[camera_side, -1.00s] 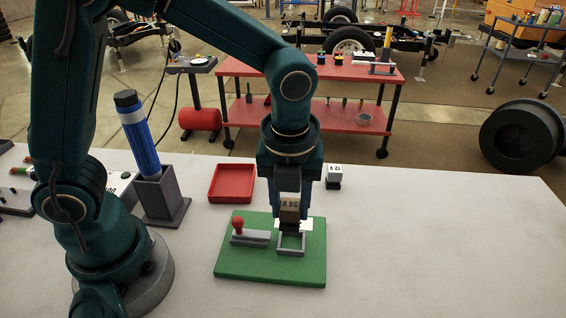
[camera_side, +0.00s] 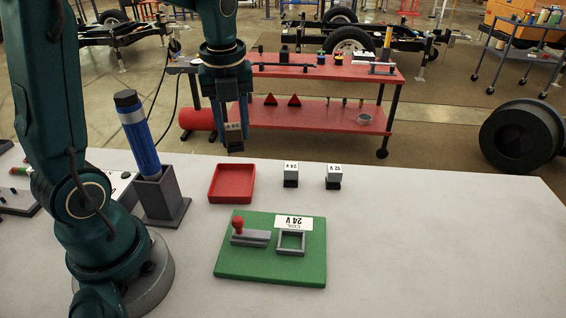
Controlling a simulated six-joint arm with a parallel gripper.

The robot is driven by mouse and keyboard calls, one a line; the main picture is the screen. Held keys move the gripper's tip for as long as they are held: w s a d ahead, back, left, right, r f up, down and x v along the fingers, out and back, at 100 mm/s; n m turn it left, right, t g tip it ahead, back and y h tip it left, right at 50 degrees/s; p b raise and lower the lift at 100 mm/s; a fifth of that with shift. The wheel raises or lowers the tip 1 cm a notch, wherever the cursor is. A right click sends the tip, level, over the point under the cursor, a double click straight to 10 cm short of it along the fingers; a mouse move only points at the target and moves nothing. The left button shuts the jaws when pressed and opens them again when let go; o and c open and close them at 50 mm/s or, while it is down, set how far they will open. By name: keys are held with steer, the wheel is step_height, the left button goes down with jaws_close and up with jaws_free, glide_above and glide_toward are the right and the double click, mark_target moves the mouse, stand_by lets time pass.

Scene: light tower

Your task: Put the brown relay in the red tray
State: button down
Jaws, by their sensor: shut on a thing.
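My gripper (camera_side: 233,123) is shut on the brown relay (camera_side: 234,134), a small block with a dark base. It holds the relay upright, high in the air, above the red tray (camera_side: 231,185) in the picture. A clear gap shows between the relay and the tray. The red tray is square, shallow and empty, and stands on the grey table. The grey socket frame (camera_side: 291,243) on the green board (camera_side: 270,270) is empty, beside a white "COIL 24 V" label (camera_side: 293,222).
Grey relays marked 24 V (camera_side: 291,174) and 12 V (camera_side: 334,176) stand right of the tray. A red-knobbed lever (camera_side: 246,234) is on the board. A blue cylinder (camera_side: 138,135) stands in a grey holder (camera_side: 163,195) left of the tray. The table's right side is clear.

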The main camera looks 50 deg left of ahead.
steer(key=a+f, duration=0.1)
steer(key=a, duration=0.1)
steer(key=n, duration=0.1)
glide_above(233, 183)
steer(key=f, duration=0.5)
steer(key=shift+s+d+f, duration=0.2)
steer(key=shift+d+f, duration=0.1)
steer(key=shift+d, duration=0.05)
steer(key=shift+f, duration=2.05)
steer(key=shift+f, duration=0.15)
steer(key=c, duration=0.5)
jaws_free()
